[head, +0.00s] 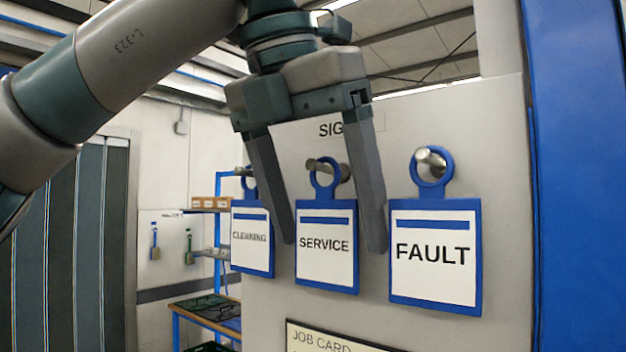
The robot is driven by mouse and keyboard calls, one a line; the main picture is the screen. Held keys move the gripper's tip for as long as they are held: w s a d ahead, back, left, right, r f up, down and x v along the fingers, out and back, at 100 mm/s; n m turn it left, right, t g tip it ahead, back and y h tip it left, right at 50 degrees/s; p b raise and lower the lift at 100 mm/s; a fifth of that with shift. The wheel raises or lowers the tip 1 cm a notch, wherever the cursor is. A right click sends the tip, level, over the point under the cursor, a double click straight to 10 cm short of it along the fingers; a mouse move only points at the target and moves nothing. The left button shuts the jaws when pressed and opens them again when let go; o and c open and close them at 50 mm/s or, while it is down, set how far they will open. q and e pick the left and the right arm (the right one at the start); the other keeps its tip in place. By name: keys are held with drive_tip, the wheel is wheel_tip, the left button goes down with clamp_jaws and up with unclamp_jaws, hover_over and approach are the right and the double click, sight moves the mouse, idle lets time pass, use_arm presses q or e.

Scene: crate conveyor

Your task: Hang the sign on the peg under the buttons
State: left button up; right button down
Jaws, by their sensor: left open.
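Three blue-framed signs hang by their rings on metal pegs on a pale panel (500,130). The CLEANING sign (252,262) is at left, the SERVICE sign (325,272) in the middle and the FAULT sign (435,285) at right. My left gripper (335,245) is open and empty, pointing down in front of the panel. Its fingers appear on either side of the SERVICE sign in the picture; I cannot tell how far off the panel they are. One finger partly covers the CLEANING sign. The buttons and the peg under them are not in view. My right gripper is not in view.
A job card (330,340) is at the bottom of the panel. A blue upright (575,180) stands at the right. A shelf unit with small boxes (210,203) and a dark tray (203,306) is behind at left. Dark vertical panels (65,260) are at far left.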

use_arm(q)
drive_tip(key=shift+b+v, duration=0.8)
drive_tip(key=shift+v, duration=0.45)
drive_tip(key=p+v, duration=0.2)
drive_tip(key=v, duration=1.3)
drive_tip(key=shift+w, duration=0.2)
